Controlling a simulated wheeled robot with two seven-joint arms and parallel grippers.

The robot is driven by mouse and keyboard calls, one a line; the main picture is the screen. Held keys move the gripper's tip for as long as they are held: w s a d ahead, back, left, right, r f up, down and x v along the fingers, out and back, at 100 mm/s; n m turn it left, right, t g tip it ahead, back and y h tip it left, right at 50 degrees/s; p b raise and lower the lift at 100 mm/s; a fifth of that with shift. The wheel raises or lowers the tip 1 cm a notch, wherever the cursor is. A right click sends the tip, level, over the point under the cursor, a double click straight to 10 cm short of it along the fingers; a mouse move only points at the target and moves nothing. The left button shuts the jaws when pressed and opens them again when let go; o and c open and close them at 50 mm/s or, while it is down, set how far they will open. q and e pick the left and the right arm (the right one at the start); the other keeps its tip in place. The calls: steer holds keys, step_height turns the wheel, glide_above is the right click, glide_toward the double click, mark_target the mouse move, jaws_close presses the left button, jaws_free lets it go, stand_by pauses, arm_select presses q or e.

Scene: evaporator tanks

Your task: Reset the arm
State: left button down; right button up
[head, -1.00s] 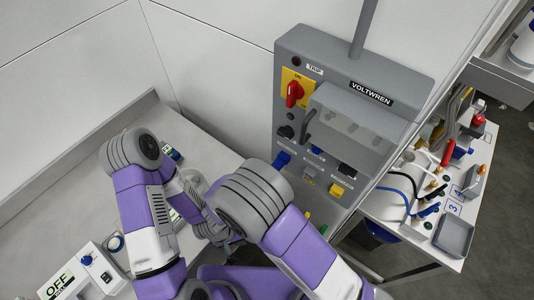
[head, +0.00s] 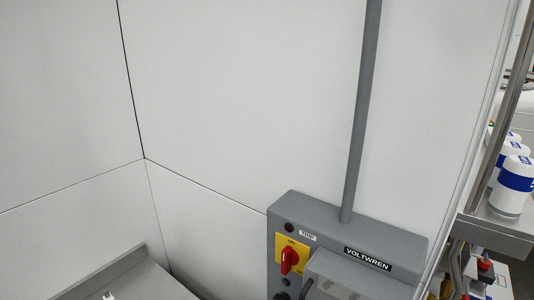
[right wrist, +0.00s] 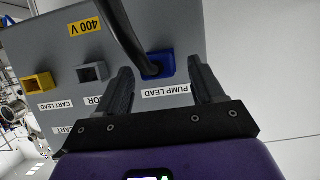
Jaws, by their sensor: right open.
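In the head view neither of my arms shows. My right gripper (right wrist: 160,68) shows in the right wrist view, its two dark fingers apart. Between and beyond the fingertips is a blue connector (right wrist: 166,62) on a grey panel (right wrist: 190,25), above a "PUMP LEAD" label (right wrist: 166,92). A thick dark cable or bar (right wrist: 127,38) runs up from the connector. The fingers stand either side of the blue part; I cannot tell whether they touch it. My left gripper is out of view.
The grey Voltwren box (head: 330,238) is on the wall, with a red switch (head: 289,260) on yellow and a conduit (head: 360,120) above. A bench (head: 130,280) is at lower left; a shelf with white-and-blue containers (head: 514,180) is at right. The panel carries a yellow socket (right wrist: 38,84) and a grey socket (right wrist: 92,72).

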steer(key=s+a, duration=0.1)
steer(key=s, duration=0.1)
steer(key=s+a+p, duration=0.1)
steer(key=s+a, duration=0.1)
steer(key=shift+s+a+f, duration=0.15)
stand_by(0.4)
